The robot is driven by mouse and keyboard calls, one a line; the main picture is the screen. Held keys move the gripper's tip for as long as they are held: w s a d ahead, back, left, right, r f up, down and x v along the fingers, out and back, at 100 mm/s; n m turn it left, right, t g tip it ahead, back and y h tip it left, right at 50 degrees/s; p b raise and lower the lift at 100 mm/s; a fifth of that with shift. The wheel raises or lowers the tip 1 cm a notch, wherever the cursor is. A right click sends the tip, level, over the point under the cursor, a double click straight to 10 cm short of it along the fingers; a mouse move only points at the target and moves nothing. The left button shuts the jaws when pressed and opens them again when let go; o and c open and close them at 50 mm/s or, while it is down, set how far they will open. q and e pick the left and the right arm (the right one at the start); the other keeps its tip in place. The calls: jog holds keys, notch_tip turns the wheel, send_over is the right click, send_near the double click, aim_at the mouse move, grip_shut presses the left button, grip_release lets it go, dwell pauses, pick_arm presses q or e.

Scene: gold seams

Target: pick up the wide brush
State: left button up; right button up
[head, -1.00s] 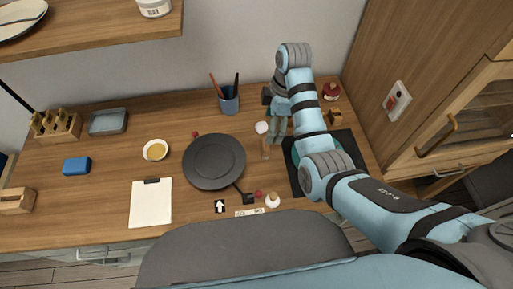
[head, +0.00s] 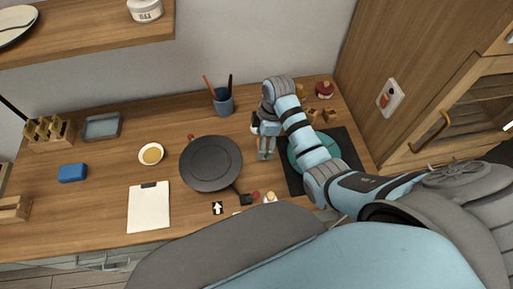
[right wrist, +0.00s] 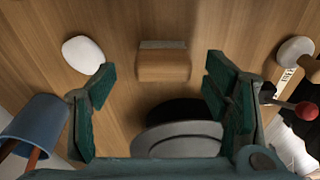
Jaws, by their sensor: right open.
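The wide brush (right wrist: 163,64) shows in the right wrist view as a short wooden block with a grey strip along its far edge, on the wooden table. It is in the gap between the fingertips of my right gripper (right wrist: 160,72), with clear space on both sides. The green-padded fingers are open and do not touch it. In the head view my right gripper (head: 265,152) points down at the table, right of the dark pan, and hides the brush. My left gripper is not in view.
The dark pan (head: 211,163) lies left of my right gripper. A blue cup (head: 223,102) with sticks stands behind. A white rounded object (right wrist: 82,54) sits close to one finger. A teal plate (head: 328,147) on a black mat lies right, partly under my arm.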

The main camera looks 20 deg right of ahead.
jog(key=f, duration=0.3)
jog(key=shift+s+a, duration=0.1)
jog(key=shift+a, duration=0.1)
jog(key=c, duration=1.2)
